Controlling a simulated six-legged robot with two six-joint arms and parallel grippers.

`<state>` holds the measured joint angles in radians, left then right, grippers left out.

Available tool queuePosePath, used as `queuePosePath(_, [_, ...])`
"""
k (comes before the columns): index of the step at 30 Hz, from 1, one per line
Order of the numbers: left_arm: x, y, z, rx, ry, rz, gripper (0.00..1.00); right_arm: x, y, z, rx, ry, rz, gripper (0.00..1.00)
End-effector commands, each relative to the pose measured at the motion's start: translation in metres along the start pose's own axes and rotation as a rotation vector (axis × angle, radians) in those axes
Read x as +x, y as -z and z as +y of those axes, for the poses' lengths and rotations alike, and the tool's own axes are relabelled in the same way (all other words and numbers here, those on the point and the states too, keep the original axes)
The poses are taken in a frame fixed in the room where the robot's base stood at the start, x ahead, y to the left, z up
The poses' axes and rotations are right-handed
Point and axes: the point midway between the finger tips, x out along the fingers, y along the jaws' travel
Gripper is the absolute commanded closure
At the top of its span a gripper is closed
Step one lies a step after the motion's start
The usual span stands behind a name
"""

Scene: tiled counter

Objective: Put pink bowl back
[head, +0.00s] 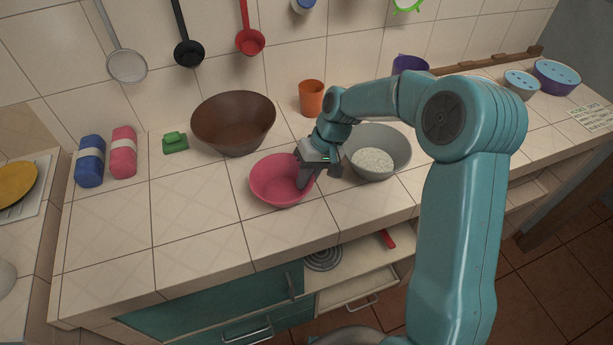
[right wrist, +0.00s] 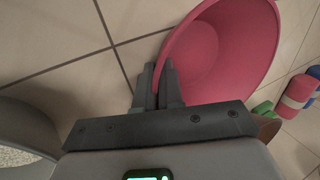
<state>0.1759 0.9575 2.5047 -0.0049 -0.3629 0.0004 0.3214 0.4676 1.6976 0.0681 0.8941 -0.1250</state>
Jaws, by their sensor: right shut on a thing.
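The pink bowl (head: 272,182) is on or just above the tiled counter, in front of a large brown bowl (head: 234,122). My right gripper (head: 305,182) is shut on the bowl's right rim. In the right wrist view, the two fingers (right wrist: 158,88) pinch the wall of the pink bowl (right wrist: 220,45), which looks tilted in that view. I cannot tell whether the bowl's base touches the counter. My left gripper is not in view.
A grey bowl (head: 383,148) with white contents stands close to the right of my gripper. An orange cup (head: 311,97) stands behind. A green item (head: 175,143) and blue and pink rolls (head: 123,152) lie at left. The counter's front left is clear. An open drawer (head: 350,290) is below.

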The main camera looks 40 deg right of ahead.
Motion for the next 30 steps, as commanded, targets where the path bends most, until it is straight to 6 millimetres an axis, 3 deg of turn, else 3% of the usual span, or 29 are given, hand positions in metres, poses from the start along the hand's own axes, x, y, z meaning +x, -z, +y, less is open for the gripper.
queuePosePath(10, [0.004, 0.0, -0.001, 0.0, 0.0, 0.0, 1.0, 0.004, 0.0, 0.002, 0.0, 0.0, 0.001, 1.0])
queuePosePath(12, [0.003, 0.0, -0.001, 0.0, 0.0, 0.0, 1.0, 0.003, 0.0, 0.001, 0.0, 0.0, 0.001, 0.73])
queuePosePath(13, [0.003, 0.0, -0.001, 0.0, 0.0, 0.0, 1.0, 0.003, 0.0, 0.001, 0.0, 0.0, 0.001, 0.67])
queuePosePath(24, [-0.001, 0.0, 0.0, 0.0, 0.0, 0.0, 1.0, -0.004, 0.0, -0.001, 0.0, 0.0, 0.003, 0.67])
queuePosePath(30, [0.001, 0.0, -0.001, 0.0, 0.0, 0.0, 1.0, -0.043, 0.001, 0.0, 0.0, -0.001, 0.008, 0.67])
